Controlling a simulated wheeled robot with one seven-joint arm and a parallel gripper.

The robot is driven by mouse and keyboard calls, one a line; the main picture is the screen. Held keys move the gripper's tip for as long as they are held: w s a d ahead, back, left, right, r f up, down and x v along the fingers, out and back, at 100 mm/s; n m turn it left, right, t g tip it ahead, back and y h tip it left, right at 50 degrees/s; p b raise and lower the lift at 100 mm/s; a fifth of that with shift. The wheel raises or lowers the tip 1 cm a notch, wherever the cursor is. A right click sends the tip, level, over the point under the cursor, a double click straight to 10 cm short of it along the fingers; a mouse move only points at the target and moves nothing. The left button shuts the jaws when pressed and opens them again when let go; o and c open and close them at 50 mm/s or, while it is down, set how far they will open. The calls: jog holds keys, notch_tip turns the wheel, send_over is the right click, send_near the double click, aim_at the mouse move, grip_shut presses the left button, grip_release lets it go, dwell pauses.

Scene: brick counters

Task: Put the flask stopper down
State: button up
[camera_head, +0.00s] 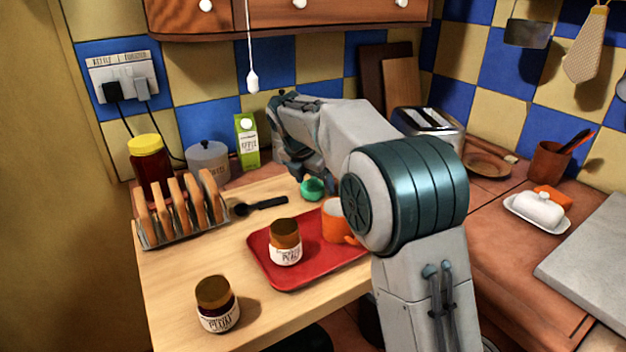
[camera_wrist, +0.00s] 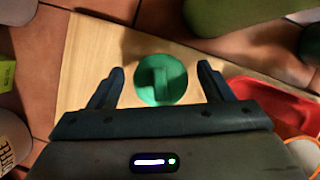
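The green flask stopper (camera_head: 312,188) sits on the wooden board near its back edge, just behind the red tray. The wrist view shows the stopper (camera_wrist: 161,82) from above as a round green cap with a raised grip bar, a shadow beside it on the wood. My gripper (camera_wrist: 161,70) is open, one finger on each side of the stopper with a gap to both. In the head view my gripper (camera_head: 318,172) is right by the stopper, its fingers partly hidden by the arm. I see no flask that I can name for sure.
The red tray (camera_head: 270,270) holds a jar (camera_head: 285,243) and an orange mug (camera_head: 335,222), close in front of the stopper. A black spoon (camera_head: 262,206) and a toast rack (camera_head: 165,238) lie left. A large green object (camera_wrist: 245,15) shows at the wrist view's top right.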

jog(key=p+v, duration=0.3)
jog(key=v, duration=0.9)
jog(key=s+d+f+m+g+y, duration=0.1)
jog(key=s+d+f+m, duration=0.2)
jog(key=s+d+m, duration=0.45)
jog(key=s+d+f+m, duration=0.2)
jog(key=s+d+m, duration=0.5)
jog(key=m, duration=0.1)
jog(key=s+d+f+m, duration=0.3)
jog(key=s+f+m, duration=0.1)
jog(key=s+m, duration=0.3)
jog(key=s+d+f+m+y, duration=0.1)
jog(key=s+d+f+m, duration=0.2)
jog(key=s+f+m, duration=0.2)
jog(key=s+m, duration=0.2)
jog(key=s, duration=0.2)
jog(key=shift+d+f+g+y, duration=0.2)
jog(key=shift+f+g+y, duration=0.1)
jog(key=shift+w+r, duration=0.1)
